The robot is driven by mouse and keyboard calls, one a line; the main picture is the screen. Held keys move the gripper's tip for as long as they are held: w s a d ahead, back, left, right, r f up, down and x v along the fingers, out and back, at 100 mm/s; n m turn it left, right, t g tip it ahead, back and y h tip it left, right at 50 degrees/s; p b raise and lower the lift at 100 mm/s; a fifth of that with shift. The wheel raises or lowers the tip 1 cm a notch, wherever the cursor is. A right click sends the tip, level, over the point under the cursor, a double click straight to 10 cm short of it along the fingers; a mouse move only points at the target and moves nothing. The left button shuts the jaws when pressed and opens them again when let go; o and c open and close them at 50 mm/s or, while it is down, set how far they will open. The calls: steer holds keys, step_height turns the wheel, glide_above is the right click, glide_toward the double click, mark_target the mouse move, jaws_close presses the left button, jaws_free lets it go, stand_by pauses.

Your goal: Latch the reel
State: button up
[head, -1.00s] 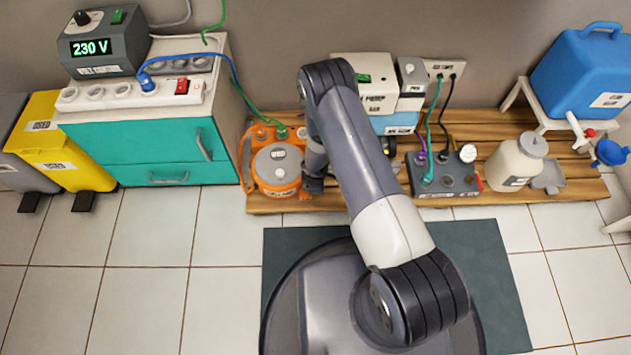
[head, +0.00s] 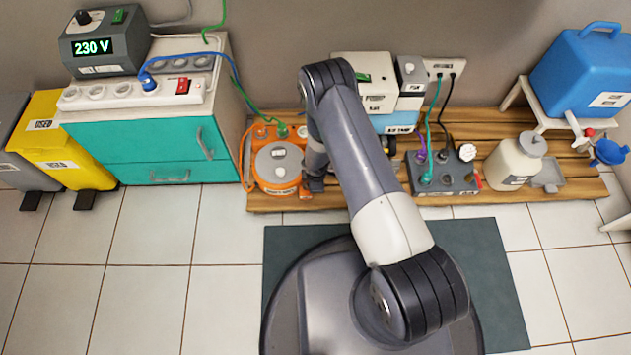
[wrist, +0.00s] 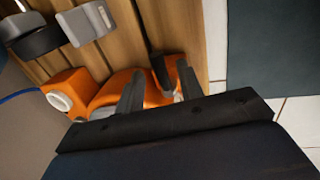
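The reel (head: 278,168) is orange with a grey round top and stands at the left end of the wooden platform. My gripper is mostly hidden behind my arm in the head view, low beside the reel's right side. In the wrist view my gripper (wrist: 160,74) has its two grey fingers apart, down at the orange reel body (wrist: 108,92). A dark bar and part of the orange body show between the fingers. I cannot tell whether the fingers touch them. The latch is not clearly distinguishable.
The wooden platform (head: 345,203) also carries a grey socket box (head: 445,182) with cables, a white bottle (head: 515,160) and a blue water tank (head: 585,75). A teal cabinet (head: 140,146) stands left of the reel. Tiled floor in front of the cabinet is free.

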step_height(320, 180, up, 11)
steer(key=s+p, duration=0.2)
steer(key=p, duration=0.1)
steer(key=shift+f, duration=0.2)
steer(key=shift+s, duration=0.1)
steer(key=f+b, duration=0.1)
steer(key=f, duration=0.2)
steer(key=w+f+b, duration=0.1)
steer(key=f, duration=0.3)
steer(key=w+f+b, duration=0.1)
steer(key=f, duration=0.2)
steer(key=shift+f, duration=0.35)
steer(key=shift+r, duration=0.1)
